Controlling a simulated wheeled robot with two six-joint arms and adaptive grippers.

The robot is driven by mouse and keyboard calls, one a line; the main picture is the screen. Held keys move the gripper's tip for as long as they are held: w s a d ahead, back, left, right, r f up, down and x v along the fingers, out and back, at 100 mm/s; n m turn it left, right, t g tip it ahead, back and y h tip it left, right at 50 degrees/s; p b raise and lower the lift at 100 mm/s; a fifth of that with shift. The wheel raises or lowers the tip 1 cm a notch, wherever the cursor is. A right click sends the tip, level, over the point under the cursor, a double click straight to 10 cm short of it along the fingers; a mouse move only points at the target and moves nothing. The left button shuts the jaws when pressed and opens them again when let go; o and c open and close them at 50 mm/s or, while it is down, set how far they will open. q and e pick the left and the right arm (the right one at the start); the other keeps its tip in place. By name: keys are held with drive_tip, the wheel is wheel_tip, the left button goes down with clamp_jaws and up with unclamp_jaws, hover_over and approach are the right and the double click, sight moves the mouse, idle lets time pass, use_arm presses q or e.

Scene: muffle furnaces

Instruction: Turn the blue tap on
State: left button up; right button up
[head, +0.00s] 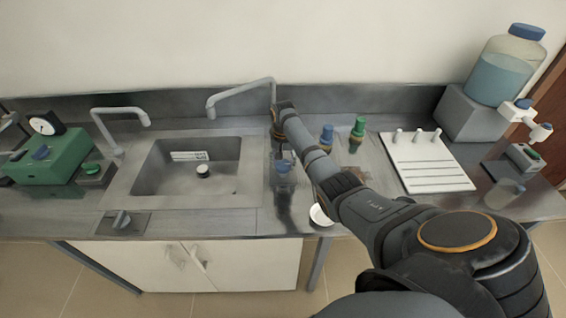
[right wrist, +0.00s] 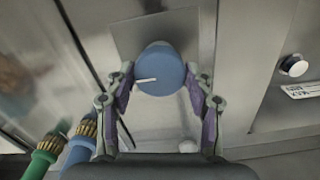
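A round blue tap knob (right wrist: 160,72) with a white pointer line sits on a metal plate in the right wrist view. The pointer lies roughly sideways, towards the left. My right gripper (right wrist: 160,76) has its two fingers on either side of the knob, with a small gap on the left; I cannot tell whether the right fingertip touches it. In the head view the blue knob (head: 283,167) is at the right edge of the sink, and my right gripper (head: 282,154) points down at it, partly hidden by my arm. My left gripper is not in view.
A sink (head: 190,180) with a curved faucet (head: 240,92) is left of the knob. Blue (head: 327,136) and green (head: 357,131) brass-based valves stand at the right, near my arm. A white drying rack (head: 430,165) and a large bottle (head: 503,70) are further right.

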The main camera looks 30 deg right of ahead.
drive_tip(key=c, duration=0.4)
drive_tip(key=shift+c, duration=0.2)
drive_tip(key=shift+r+n+p, duration=0.2)
drive_tip(key=shift+n+p, duration=1.05)
drive_tip(key=shift+n, duration=0.25)
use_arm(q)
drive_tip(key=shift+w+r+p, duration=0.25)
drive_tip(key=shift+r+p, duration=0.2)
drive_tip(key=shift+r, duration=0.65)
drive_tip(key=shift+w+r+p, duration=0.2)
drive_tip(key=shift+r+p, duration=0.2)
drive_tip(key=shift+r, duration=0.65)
use_arm(e)
drive_tip(key=shift+f+n, duration=0.15)
drive_tip(key=shift+n, duration=1.85)
drive_tip(key=o, duration=1.2)
drive_tip(key=shift+c, duration=0.2)
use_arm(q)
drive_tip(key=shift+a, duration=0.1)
